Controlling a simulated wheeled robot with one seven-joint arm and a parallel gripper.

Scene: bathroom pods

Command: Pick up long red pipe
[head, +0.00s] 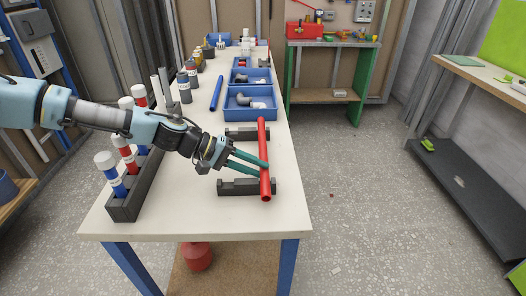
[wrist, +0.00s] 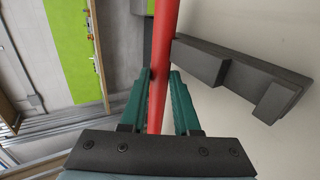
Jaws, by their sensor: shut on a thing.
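The long red pipe (head: 262,140) is at the right edge of the white table in the head view. It lies across two dark grey holders, a near one (head: 232,187) and a far one (head: 240,133). My gripper (head: 263,166) reaches in from the left with its teal fingers at the pipe's nearer half. In the wrist view the pipe (wrist: 163,60) runs between the two teal fingers of my gripper (wrist: 160,85), which are shut on it. One dark holder (wrist: 235,75) shows beside the pipe there. Whether the pipe touches the holders is unclear.
A dark rack (head: 138,190) with several red and blue capped tubes stands at the table's left. Blue bins (head: 250,113) with grey fittings and a short blue pipe (head: 217,93) lie farther back. The floor right of the table is mostly clear, with a dark low shelf (head: 465,185) beyond.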

